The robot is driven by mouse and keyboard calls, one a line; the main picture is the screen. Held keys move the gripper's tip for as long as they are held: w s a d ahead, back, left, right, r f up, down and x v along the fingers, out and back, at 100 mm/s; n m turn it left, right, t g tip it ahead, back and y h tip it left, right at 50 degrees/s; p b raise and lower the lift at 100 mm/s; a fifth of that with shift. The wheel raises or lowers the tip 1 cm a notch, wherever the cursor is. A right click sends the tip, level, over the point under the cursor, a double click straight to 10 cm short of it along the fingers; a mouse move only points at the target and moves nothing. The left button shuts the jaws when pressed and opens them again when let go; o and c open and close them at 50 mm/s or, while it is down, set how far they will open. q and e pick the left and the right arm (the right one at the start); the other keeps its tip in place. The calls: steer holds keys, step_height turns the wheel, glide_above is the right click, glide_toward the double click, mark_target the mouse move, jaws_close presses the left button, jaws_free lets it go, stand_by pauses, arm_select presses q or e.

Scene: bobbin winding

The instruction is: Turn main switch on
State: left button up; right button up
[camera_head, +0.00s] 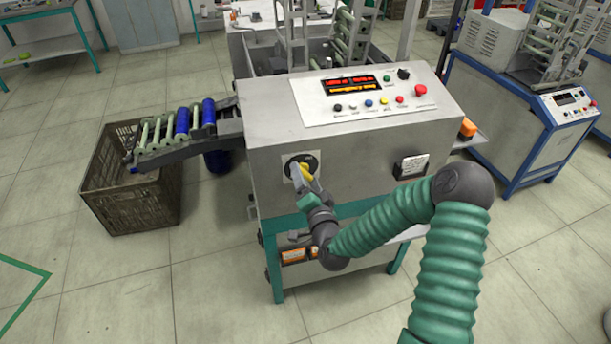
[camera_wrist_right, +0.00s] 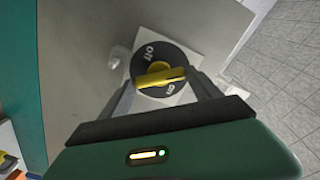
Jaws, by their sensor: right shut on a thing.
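The main switch is a round black dial (camera_head: 297,163) with a yellow handle (camera_head: 306,171), on the front of the grey winding machine (camera_head: 350,150). In the right wrist view, the dial (camera_wrist_right: 143,61) sits on a pale square plate, with white lettering above and below the yellow handle (camera_wrist_right: 161,77). The handle lies nearly level across the dial there. My right gripper (camera_head: 302,176) reaches the switch from the front and is shut on the handle, one finger at each end of it in the wrist view. My left gripper is not in view.
A control panel (camera_head: 355,96) with a lit red display and several coloured buttons is on the machine top. A brown crate (camera_head: 130,205) stands left, under a chute (camera_head: 170,150) of green and blue bobbins. Another machine (camera_head: 510,120) stands right. The floor in front is clear.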

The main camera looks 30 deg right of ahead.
steer(key=m+p, duration=0.1)
steer(key=m, duration=0.3)
steer(key=shift+d+f, duration=0.1)
steer(key=shift+s+f+m+p, duration=0.15)
steer(key=shift+m+p, duration=0.35)
steer(key=shift+m, duration=1.1)
steer(key=o, duration=1.4)
steer(key=shift+f, duration=0.1)
